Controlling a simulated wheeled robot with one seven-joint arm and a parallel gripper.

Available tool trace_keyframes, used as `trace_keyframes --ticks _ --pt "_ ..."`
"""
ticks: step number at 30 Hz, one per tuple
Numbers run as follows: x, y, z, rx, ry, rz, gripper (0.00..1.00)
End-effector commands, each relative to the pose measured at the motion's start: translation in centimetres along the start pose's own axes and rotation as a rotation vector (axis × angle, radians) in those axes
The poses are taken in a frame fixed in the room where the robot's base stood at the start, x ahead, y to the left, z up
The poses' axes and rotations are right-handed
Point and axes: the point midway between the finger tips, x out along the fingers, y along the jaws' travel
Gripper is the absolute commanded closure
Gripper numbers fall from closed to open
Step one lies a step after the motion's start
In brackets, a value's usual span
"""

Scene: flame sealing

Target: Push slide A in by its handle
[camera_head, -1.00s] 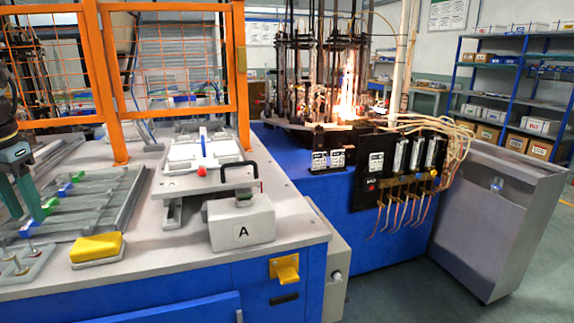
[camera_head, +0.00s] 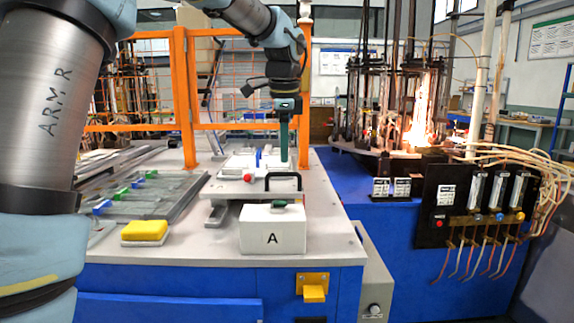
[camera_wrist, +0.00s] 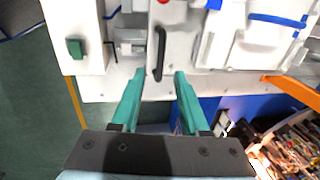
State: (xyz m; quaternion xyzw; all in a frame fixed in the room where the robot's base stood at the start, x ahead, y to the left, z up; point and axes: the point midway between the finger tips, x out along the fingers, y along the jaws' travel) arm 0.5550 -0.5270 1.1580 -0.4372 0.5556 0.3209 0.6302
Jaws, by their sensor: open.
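Slide A is a pale plate (camera_head: 236,187) with a red knob (camera_head: 248,178) and a black bar handle (camera_head: 283,174) at its front right. It lies behind the white box marked A (camera_head: 272,238), which has a green button on top. My gripper (camera_head: 284,166) points down above the slide, just behind the handle in the head view. In the wrist view my gripper (camera_wrist: 159,73) has its two teal fingers spread and empty. The handle (camera_wrist: 159,56) shows upright in the picture, ahead between the fingertips; I cannot tell the exact gap.
A yellow pad (camera_head: 144,231) and a rack with green and blue pieces (camera_head: 128,192) lie to the left. Orange guard posts (camera_head: 185,95) stand behind. At right are a burning flame (camera_head: 420,110) and a black panel with hoses (camera_head: 470,205).

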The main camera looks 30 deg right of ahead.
Motion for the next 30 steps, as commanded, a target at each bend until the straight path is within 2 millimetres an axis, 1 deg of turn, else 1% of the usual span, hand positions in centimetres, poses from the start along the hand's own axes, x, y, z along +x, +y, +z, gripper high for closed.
trace_keyframes --ticks 1,3,9,13,20,30 --pt "0.9 0.0 0.0 0.000 -0.001 0.004 0.55" --pt "2.1 0.1 0.1 0.000 -0.001 0.004 0.55" --pt "4.3 0.0 0.0 0.000 -0.001 0.002 0.55" --pt "4.8 0.0 0.0 -0.001 0.000 -0.001 0.55" --pt "4.9 0.0 0.0 -0.001 0.000 -0.001 0.55" --pt "4.9 0.0 0.0 -0.001 0.000 -0.001 0.92"
